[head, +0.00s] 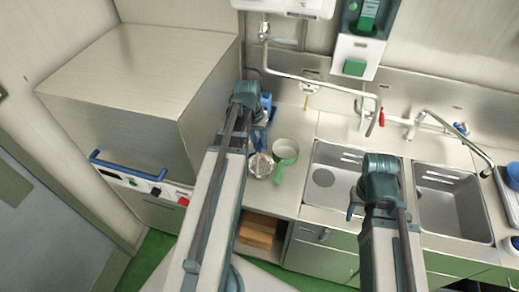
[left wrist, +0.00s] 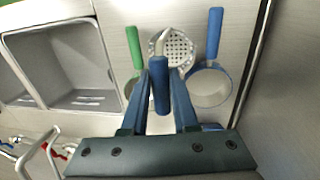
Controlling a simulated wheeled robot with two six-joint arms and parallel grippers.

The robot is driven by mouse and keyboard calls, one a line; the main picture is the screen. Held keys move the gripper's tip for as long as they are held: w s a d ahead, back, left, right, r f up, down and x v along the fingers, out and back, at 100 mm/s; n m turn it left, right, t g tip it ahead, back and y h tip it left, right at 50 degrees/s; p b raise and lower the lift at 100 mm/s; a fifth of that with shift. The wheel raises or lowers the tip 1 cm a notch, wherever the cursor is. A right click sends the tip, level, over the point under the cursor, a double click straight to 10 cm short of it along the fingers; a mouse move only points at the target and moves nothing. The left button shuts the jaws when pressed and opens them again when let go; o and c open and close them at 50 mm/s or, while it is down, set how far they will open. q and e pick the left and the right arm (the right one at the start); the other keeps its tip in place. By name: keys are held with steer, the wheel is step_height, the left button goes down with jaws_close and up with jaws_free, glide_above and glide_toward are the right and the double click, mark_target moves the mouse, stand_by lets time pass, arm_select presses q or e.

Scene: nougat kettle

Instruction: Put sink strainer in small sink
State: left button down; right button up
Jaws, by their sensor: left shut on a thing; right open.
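A perforated round metal strainer (head: 261,165) with a blue handle is at the counter left of the sinks; its holes show in the left wrist view (left wrist: 178,48). My left gripper (head: 258,132) is shut on its blue handle (left wrist: 160,84). I cannot tell whether the strainer touches the counter. Two steel sinks are set in the counter: a left one (head: 328,200) and a right one (head: 455,212), which looks narrower. My right gripper (head: 354,206) is open and empty over the left sink, and its arm hides part of that sink.
A green-handled sieve (head: 286,150) is right beside the strainer; a blue-handled sieve (left wrist: 210,88) is on its other side. Taps (head: 375,110) arch over the sinks. A steel cabinet (head: 140,75) stands at left. Blue items (head: 512,175) sit at the far right.

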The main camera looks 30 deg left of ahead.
arm_select(q)
steer(key=shift+f, duration=0.75)
arm_select(e)
steer(key=shift+f, duration=0.7)
arm_select(q)
steer(key=shift+f+b, duration=0.2)
steer(key=shift+b, duration=0.25)
steer(key=c, duration=0.7)
jaws_free()
arm_select(e)
steer(key=shift+f, duration=0.15)
arm_select(q)
steer(key=shift+r, duration=0.2)
steer(key=r+p, duration=0.4)
steer(key=a+r+p, duration=0.1)
steer(key=r+p, duration=0.3)
steer(key=a+r+p, duration=0.1)
steer(key=r+p, duration=0.3)
steer(key=shift+s, duration=0.3)
arm_select(e)
step_height(320, 180, up, 12)
